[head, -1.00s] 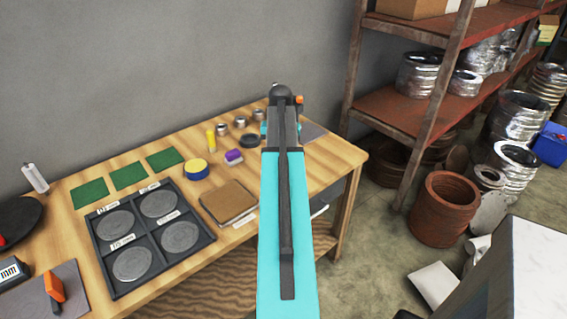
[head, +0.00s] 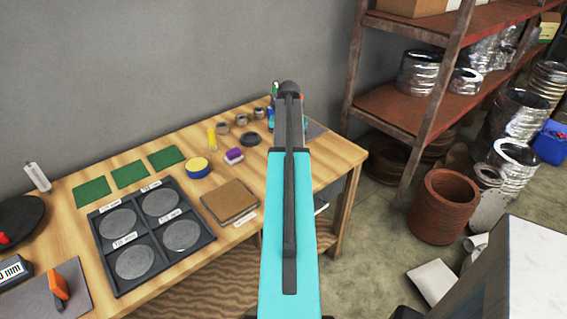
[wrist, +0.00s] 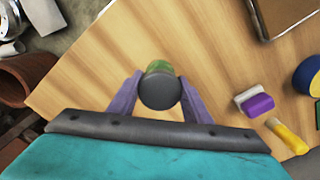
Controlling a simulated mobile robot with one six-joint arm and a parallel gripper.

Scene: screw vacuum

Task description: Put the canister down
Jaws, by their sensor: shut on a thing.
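The canister (wrist: 160,93) is a small cylinder with a dark grey round end and a green side. In the wrist view it stands between the two purple fingers of my gripper (wrist: 160,80), which is shut on it. The wooden table (wrist: 75,75) lies below it. I cannot tell whether the canister touches the tabletop. In the head view my turquoise arm reaches over the table's right part (head: 325,165) and hides most of the gripper. A small green tip and a blue shape show just left of the arm's far end; I cannot tell what they are.
A purple-and-white block (wrist: 255,102), a yellow cylinder (wrist: 288,136) and a blue-and-yellow roll (head: 197,167) are near. Several small metal tins stand at the back. A brown notebook (head: 230,201) and a black divided tray (head: 107,280) lie left. A metal shelf (head: 405,108) stands right.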

